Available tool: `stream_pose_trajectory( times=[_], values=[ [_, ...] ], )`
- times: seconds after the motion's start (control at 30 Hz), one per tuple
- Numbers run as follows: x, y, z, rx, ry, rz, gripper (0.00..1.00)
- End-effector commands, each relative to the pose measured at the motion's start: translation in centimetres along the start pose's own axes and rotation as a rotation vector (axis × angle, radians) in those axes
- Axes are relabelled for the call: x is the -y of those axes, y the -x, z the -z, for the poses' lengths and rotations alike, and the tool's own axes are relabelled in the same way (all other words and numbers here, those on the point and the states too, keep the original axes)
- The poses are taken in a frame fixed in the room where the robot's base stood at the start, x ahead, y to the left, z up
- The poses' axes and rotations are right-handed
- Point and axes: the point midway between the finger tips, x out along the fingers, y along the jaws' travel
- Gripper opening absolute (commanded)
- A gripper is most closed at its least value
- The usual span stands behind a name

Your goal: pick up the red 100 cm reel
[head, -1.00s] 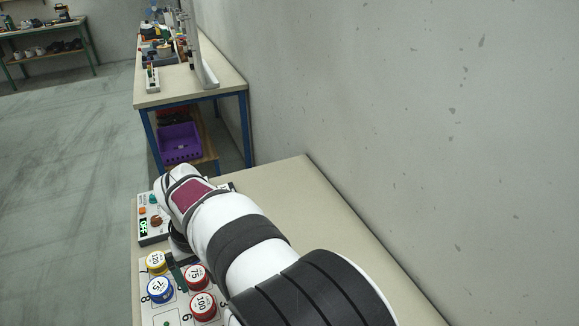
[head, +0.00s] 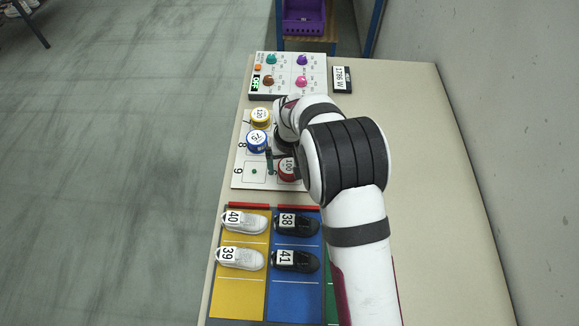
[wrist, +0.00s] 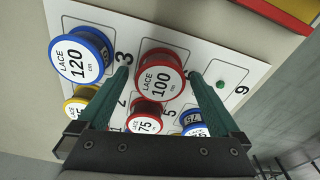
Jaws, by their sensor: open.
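The red 100 cm reel (wrist: 161,82) stands on a white numbered board (wrist: 232,72), its "LACE 100 cm" label facing up in the wrist view. In the head view the reel (head: 285,170) is partly hidden behind my arm. My gripper (wrist: 160,75) is open, with one green finger on each side of this reel in the wrist view. Nothing is held. I cannot tell how far down beside the reel the fingertips reach.
A red 75 cm reel (wrist: 145,116) sits close by, with a blue 120 cm reel (wrist: 82,57), a yellow reel (wrist: 80,102) and a blue 75 reel (head: 257,142). Beyond the board is a control panel (head: 288,91); nearer are shoes on a coloured mat (head: 240,298). The table's right side is clear.

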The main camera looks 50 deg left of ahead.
Motion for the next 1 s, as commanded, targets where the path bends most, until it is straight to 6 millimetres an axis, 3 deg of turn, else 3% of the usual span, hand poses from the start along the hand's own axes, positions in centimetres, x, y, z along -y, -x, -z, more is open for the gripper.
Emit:
stream_pose_trajectory(
  times=[0.2, 0.23, 0.7, 1.0],
  values=[
    [0.00, -0.25, 0.02, -0.001, 0.000, 0.000, 1.00],
    [0.00, -0.25, 0.02, -0.001, 0.000, 0.000, 0.96],
    [0.00, -0.20, 0.01, -0.001, 0.000, 0.000, 0.15],
    [0.00, 0.35, 0.10, -0.001, 0.000, 0.000, 0.15]
  ],
)
